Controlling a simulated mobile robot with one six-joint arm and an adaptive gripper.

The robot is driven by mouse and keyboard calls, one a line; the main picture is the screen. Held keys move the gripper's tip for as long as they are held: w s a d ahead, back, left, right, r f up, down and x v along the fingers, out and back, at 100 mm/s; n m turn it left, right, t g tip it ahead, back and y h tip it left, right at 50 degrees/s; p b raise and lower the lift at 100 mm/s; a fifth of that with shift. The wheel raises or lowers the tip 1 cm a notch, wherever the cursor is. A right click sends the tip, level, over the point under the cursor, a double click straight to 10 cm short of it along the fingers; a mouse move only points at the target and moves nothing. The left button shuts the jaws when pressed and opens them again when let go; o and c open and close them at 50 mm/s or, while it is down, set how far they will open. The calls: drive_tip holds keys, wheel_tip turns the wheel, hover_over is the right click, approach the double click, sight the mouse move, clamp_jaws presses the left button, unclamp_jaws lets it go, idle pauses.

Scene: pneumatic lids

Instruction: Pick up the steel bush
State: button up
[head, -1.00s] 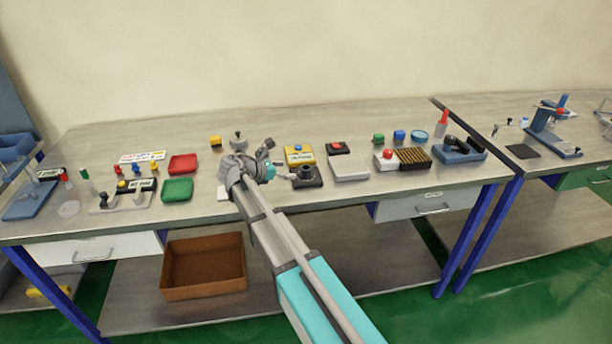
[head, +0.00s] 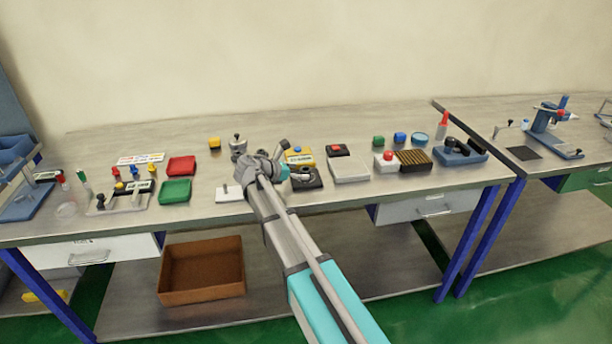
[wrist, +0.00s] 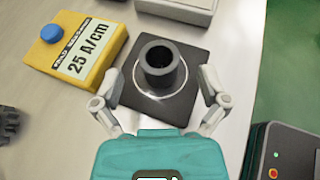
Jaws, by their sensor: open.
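The steel bush (wrist: 161,76) is a dark grey, hollow cylinder standing upright in the wrist view. It stands on a dark square plate (wrist: 190,51), inside a thin white ring. My gripper (wrist: 160,83) is open, with one finger to the left and one to the right of the bush, and a gap on each side. I cannot tell how high the fingertips are above the plate. In the head view my gripper (head: 293,162) is over the dark plate (head: 312,184) and largely hides the bush.
A yellow box (wrist: 78,50) with a blue knob stands close left of the plate. A pale block (wrist: 178,8) lies just beyond it. A dark grey box (wrist: 284,150) with buttons is at the wrist view's lower right. The bench (head: 335,201) is clear in front.

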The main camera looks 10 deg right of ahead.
drive_tip(key=shift+b+x, duration=0.35)
drive_tip(key=shift+x, duration=1)
clamp_jaws()
drive_tip(key=shift+r, duration=0.2)
wheel_tip(320, 180, up, 2)
drive_tip(key=p, duration=0.2)
drive_tip(key=shift+r+p, duration=0.1)
drive_tip(key=shift+p, duration=0.2)
drive_tip(key=s+r+p, duration=1)
drive_tip(key=s, duration=0.4)
drive_tip(key=shift+r, duration=0.25)
drive_tip(key=shift+a, duration=0.1)
